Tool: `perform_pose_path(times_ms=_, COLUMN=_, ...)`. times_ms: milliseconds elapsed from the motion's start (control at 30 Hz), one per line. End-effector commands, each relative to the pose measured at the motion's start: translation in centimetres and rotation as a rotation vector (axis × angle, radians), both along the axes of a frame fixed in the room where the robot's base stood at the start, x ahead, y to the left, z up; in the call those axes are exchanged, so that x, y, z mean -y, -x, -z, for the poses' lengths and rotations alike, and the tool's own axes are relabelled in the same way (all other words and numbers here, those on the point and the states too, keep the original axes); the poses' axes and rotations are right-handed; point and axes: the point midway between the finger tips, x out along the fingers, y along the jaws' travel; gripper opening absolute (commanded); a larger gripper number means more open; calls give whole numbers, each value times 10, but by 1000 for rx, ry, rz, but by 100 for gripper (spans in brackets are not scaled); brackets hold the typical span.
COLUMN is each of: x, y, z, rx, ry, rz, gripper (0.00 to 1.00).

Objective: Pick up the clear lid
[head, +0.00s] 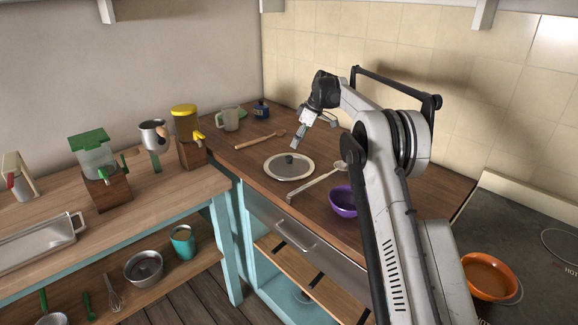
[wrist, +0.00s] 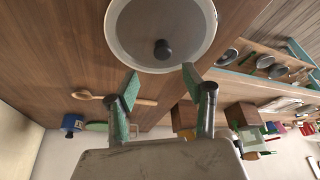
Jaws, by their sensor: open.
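The clear lid (head: 277,172) lies flat on the brown wooden counter in the head view. It is round, with a pale rim and a dark knob in the middle. In the wrist view the lid (wrist: 190,35) fills the top centre, with its knob between and beyond the fingertips. My gripper (head: 297,146) is above the counter, near the lid's far right side and apart from it. In the wrist view my gripper (wrist: 159,75) shows two green-padded fingers spread wide with nothing between them.
A wooden spoon (head: 258,140) lies behind the lid. A ladle (head: 312,186) and a purple bowl (head: 343,201) are to its right. A mug (head: 229,120) and a blue jar (head: 262,109) stand farther back. The counter's front edge is close to the lid.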

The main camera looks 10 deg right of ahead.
Motion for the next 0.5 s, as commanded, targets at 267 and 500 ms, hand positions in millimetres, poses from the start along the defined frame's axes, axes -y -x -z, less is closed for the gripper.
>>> perform_pose_path(times_ms=267, x=-11, y=-6, z=30, rx=0, ry=0, rz=1, gripper=45)
perform_pose_path(times_ms=500, x=-16, y=-7, z=42, rx=0, ry=0, rz=1, gripper=45)
